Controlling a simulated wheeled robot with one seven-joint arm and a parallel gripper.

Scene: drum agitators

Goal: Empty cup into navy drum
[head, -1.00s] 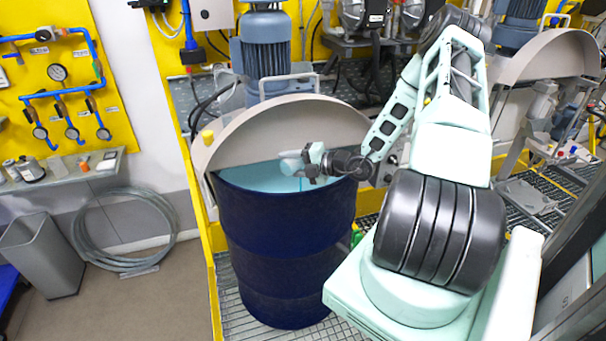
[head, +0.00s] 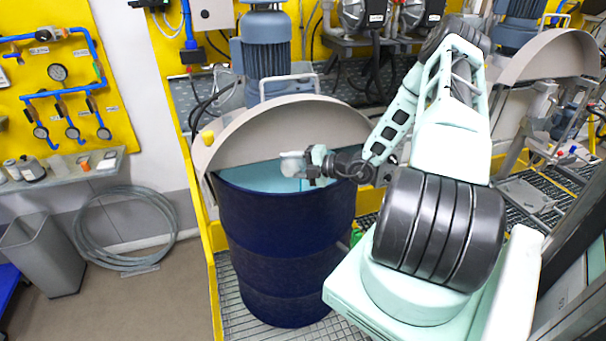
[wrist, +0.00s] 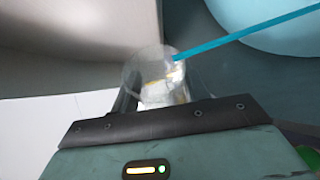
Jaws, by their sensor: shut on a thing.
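The navy drum (head: 285,235) stands upright with its half-open top towards me, pale teal liquid (head: 250,177) inside. My gripper (head: 303,163) is shut on a small translucent cup (head: 291,164) and holds it above the drum opening. The cup looks tipped over. A thin teal stream runs from near the cup down towards the liquid. In the wrist view the clear cup (wrist: 155,76) sits between the fingers, and a teal stream (wrist: 245,33) leads from its rim to the teal liquid (wrist: 280,22). How much is left in the cup I cannot tell.
A curved beige cover (head: 285,130) stands over the drum's back half, with a blue motor (head: 265,55) behind it. A second covered station (head: 545,60) is at right.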

